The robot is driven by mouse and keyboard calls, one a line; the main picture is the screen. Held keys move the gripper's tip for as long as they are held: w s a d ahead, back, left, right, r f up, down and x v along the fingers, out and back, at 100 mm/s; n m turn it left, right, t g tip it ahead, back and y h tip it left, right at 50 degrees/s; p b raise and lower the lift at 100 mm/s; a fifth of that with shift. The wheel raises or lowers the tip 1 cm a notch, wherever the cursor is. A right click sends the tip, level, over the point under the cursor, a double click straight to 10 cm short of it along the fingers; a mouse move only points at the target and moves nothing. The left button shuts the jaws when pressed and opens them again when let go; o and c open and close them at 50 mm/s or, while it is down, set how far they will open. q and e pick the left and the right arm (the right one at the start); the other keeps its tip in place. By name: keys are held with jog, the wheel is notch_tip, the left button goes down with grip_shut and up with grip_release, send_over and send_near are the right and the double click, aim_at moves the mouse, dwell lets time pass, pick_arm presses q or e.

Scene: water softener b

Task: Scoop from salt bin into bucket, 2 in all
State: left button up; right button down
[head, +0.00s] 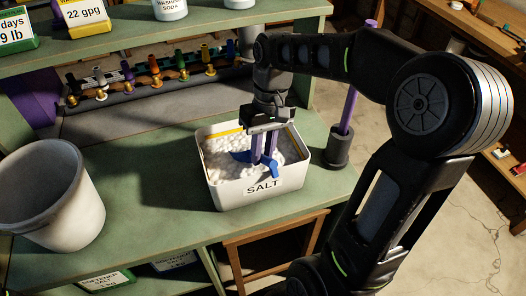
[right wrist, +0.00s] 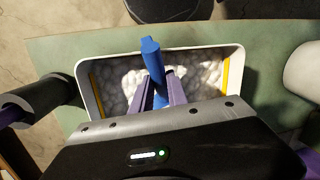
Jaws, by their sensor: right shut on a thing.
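The white salt bin (head: 262,195) labelled SALT stands on the green bench and holds white salt. My right gripper (head: 264,160) points down into the bin, its purple fingers shut on a blue scoop (head: 274,171). The scoop's blue handle shows between the fingers in the right wrist view (right wrist: 151,58). Its bowl is low at the salt, and I cannot tell how much salt it holds. The white bucket (head: 50,195) stands empty-looking on the bench at the left. My left gripper is not in view.
A dark holder with a purple rod (head: 341,145) stands just right of the bin. A row of coloured valves (head: 150,75) runs along the back under a shelf with boxes and bottles. Bare bench (head: 150,180) lies between bucket and bin.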

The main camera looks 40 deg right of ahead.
jog(key=shift+w+r, duration=0.1)
jog(key=shift+w, duration=0.1)
jog(key=shift+a+p+v, duration=0.2)
jog(key=shift+p+v, duration=0.9)
jog(key=shift+s+r, duration=0.15)
jog(key=shift+r, duration=0.15)
jog(key=shift+r+p, duration=0.1)
jog(key=shift+p, duration=0.2)
